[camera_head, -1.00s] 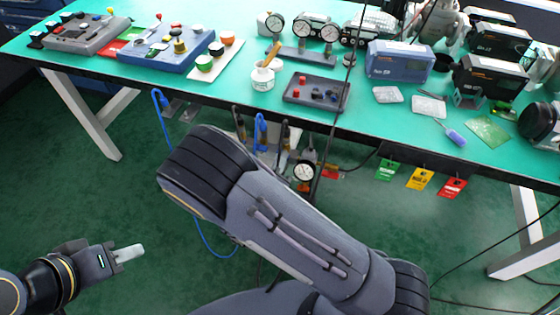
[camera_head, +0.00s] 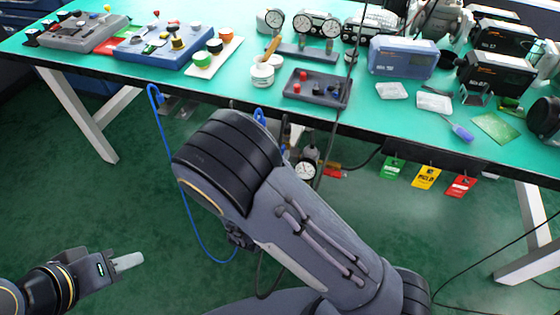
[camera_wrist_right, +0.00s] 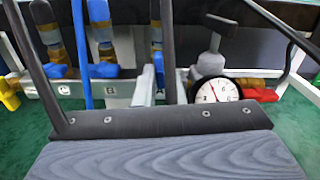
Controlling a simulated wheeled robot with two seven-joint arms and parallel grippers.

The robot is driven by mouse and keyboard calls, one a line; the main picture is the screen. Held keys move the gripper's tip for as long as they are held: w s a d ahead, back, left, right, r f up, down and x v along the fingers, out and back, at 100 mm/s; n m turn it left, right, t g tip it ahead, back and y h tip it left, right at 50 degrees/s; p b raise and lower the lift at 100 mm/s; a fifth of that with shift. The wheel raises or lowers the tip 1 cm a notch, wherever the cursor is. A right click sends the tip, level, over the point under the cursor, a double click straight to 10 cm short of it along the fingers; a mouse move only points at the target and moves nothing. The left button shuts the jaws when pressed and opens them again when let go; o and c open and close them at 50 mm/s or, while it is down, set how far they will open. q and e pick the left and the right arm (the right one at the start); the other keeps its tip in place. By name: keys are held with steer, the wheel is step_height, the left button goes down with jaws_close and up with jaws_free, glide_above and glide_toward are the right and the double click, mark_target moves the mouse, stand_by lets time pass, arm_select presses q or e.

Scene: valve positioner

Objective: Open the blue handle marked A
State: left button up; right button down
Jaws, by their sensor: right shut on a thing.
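Blue handle pieces hang below the table in the right wrist view. The left one (camera_wrist_right: 56,70) sits above a small label that looks like A (camera_wrist_right: 64,89); another blue handle (camera_wrist_right: 105,71) sits above a label like B (camera_wrist_right: 110,90). My right gripper (camera_wrist_right: 170,120) shows as a grey ridged block with a dark screwed edge; what it holds cannot be made out. In the head view my right arm hides the handles and this gripper's tips. My left gripper (camera_head: 128,261) is at the lower left, away from the table; its jaw gap cannot be seen.
A blue hose (camera_head: 183,210) loops down beside my right arm. A pressure gauge (camera_wrist_right: 219,92) hangs right of the handles. Green, yellow and red tags (camera_head: 426,177) hang from the table's front edge. The green table (camera_head: 215,84) above carries instruments. Floor at left is clear.

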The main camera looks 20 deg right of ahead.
steer(key=shift+f+m, duration=0.1)
steer(key=shift+m, duration=0.5)
steer(key=c, duration=1.5)
jaws_free()
steer(key=v, duration=0.8)
steer(key=shift+w, duration=0.1)
